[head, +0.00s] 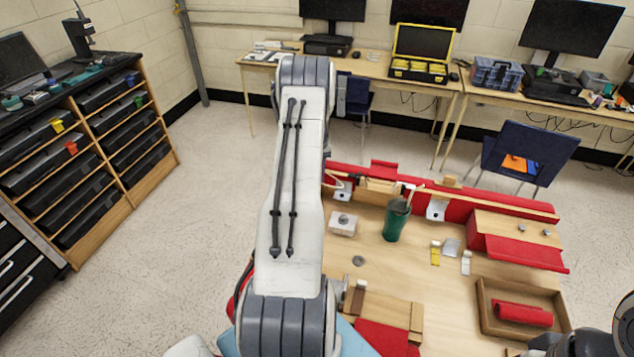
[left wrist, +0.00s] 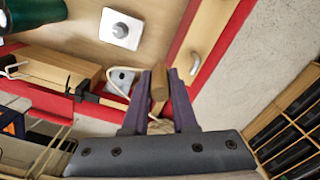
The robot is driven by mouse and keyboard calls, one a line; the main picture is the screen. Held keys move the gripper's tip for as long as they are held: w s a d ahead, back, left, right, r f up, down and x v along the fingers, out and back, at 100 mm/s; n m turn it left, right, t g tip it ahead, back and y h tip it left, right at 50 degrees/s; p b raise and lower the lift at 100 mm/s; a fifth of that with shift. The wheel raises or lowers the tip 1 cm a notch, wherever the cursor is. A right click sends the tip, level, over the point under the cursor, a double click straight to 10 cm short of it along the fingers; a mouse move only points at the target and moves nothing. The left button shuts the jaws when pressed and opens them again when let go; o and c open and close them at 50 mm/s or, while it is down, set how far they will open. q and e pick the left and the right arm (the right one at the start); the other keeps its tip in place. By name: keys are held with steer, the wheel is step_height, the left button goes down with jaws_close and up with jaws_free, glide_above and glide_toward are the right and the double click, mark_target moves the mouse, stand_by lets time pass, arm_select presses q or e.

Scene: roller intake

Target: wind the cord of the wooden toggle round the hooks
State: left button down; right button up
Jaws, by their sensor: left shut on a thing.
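In the left wrist view my left gripper (left wrist: 160,98) is shut on the wooden toggle (left wrist: 158,82), a short brown cylinder between the purple fingertips. A pale cord (left wrist: 112,88) curves at the left of the fingers, beside a metal hook plate (left wrist: 122,76). In the head view my left arm hides the gripper and toggle. One hook plate (head: 343,190) shows just right of the arm, and another (head: 437,210) stands farther right along the red rail. I cannot tell whether the cord goes around a hook. My right gripper is not visible.
A green cup (head: 395,222) stands in front of the rail between the hook plates. A white block with a knob (head: 343,222) sits nearer the arm. A wooden tray (head: 483,300) with a red piece lies at right. The table's middle (head: 400,272) is mostly clear.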

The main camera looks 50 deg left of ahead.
arm_select(q)
steer(key=shift+w+a, duration=0.65)
steer(key=shift+a, duration=0.2)
steer(key=shift+s+a+b, duration=0.1)
steer(key=shift+s+a, duration=0.1)
steer(key=shift+a, duration=0.5)
steer(key=shift+s+a+b, duration=0.15)
steer(key=shift+s+a, duration=0.05)
steer(key=shift+a, duration=0.5)
steer(key=shift+s+a+b, duration=0.1)
steer(key=shift+s+a, duration=0.1)
steer(key=shift+a, duration=0.5)
steer(key=s+a, duration=0.3)
steer(key=shift+s, duration=0.15)
